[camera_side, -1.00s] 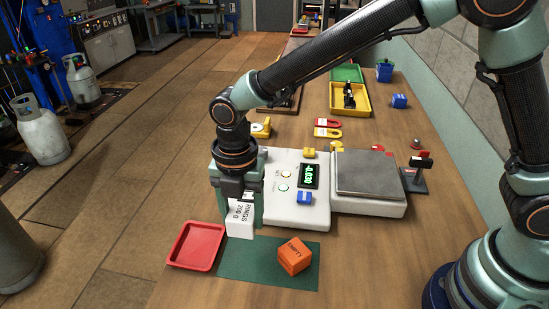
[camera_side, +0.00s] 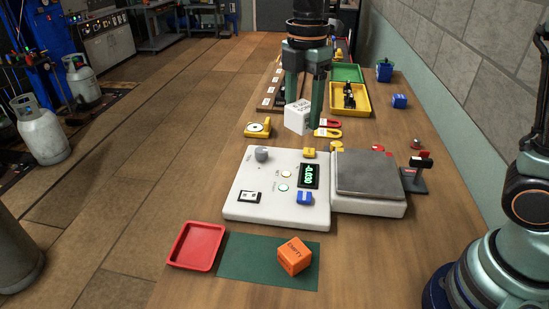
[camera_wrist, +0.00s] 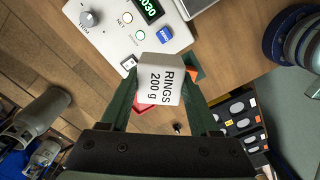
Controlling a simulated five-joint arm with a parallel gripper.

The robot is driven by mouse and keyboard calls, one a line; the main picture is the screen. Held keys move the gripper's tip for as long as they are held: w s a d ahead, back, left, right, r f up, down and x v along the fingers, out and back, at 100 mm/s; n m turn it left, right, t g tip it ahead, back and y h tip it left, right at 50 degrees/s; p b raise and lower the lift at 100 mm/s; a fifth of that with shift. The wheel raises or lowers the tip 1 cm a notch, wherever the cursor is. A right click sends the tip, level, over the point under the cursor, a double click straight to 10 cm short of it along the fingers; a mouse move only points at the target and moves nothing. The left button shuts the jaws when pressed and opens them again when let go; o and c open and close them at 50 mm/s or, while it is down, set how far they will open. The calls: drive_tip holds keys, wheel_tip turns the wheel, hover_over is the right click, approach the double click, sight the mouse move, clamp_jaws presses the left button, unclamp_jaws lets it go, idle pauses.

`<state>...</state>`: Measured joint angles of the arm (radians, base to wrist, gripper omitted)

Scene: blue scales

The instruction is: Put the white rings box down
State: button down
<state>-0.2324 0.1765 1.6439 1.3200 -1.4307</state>
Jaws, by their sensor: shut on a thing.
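The white rings box (camera_side: 297,117) is held between the fingers of my gripper (camera_side: 305,108), over the far part of the bench in the side view. In the wrist view, the box (camera_wrist: 161,84) sits between the two green fingers of my gripper (camera_wrist: 158,98), and its printed face reads RINGS 200 g. My gripper is shut on it. The near finger partly covers the box in the side view. I cannot tell how high its underside is above the bench.
A dark rack (camera_side: 270,97) with white labels lies left of the box. Red horseshoe magnets (camera_side: 328,127) lie close on the right. The orange box (camera_side: 295,256) rests on a green mat (camera_side: 250,272) beside a red tray (camera_side: 196,246).

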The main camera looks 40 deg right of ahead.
drive_tip(key=s+d+r+m, duration=0.15)
drive_tip(key=d+m, duration=0.25)
drive_tip(key=d, duration=0.5)
drive_tip(key=r+m, duration=0.2)
drive_tip(key=m, duration=0.4)
hover_over(367, 169)
wheel_tip(367, 169, down, 20)
drive_tip(key=shift+r, duration=0.2)
drive_tip(key=shift+c, duration=0.6)
unclamp_jaws()
drive_tip(key=shift+s+f, duration=0.1)
